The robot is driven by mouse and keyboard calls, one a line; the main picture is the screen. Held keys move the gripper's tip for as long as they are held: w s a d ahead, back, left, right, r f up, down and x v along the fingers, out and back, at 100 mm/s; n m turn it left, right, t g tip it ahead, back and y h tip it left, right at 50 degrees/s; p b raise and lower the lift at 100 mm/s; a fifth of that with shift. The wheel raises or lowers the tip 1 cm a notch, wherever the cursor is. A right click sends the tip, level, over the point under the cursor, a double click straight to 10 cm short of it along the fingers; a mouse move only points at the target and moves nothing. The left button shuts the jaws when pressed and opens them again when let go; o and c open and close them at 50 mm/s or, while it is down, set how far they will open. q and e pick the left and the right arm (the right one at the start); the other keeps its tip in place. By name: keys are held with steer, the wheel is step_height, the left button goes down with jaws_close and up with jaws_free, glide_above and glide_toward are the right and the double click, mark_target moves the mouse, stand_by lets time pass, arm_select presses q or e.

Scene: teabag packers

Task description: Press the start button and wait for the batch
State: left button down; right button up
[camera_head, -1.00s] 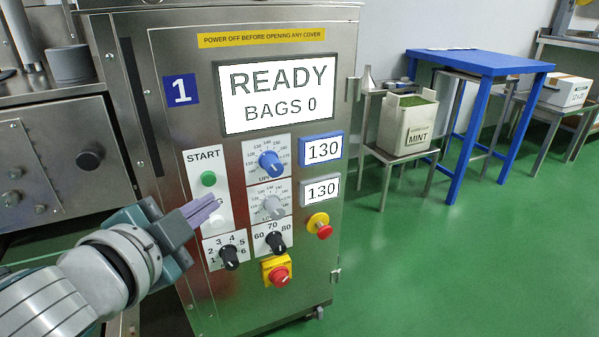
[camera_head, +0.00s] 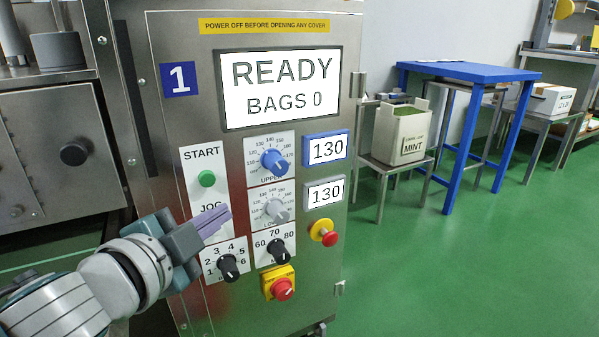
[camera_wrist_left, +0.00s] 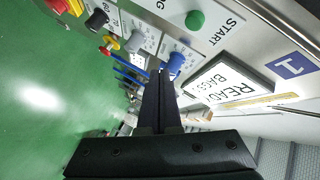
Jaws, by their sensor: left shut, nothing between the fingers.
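The green START button (camera_head: 207,179) sits on a white plate on the steel cabinet's front; it also shows in the left wrist view (camera_wrist_left: 195,20). The screen (camera_head: 279,87) above it reads READY, BAGS 0. My left gripper (camera_head: 222,215) is shut and empty, its purple fingers in front of the panel just below and right of the START button, apart from it as far as I can tell. The fingers cover part of the plate below the JOG label. In the left wrist view the shut fingers (camera_wrist_left: 159,90) point toward the panel. My right gripper is not in view.
Close by are the blue upper dial (camera_head: 274,162), a grey dial (camera_head: 276,211), two black selectors, a red-and-yellow button (camera_head: 323,232) and a red-and-yellow switch (camera_head: 280,284). A MINT bin (camera_head: 402,135) and blue table (camera_head: 468,72) stand right. Green floor there is clear.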

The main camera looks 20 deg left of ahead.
mark_target(207, 179)
arm_select(q)
steer(key=shift+w+a+b, duration=0.25)
steer(key=shift+w+a, duration=0.9)
steer(key=shift+a, duration=0.2)
steer(key=shift+w+a+b, duration=0.25)
steer(key=shift+w+a, duration=0.85)
steer(key=shift+a, duration=0.25)
steer(key=shift+w+a, duration=0.1)
steer(key=shift+w+a, duration=0.2)
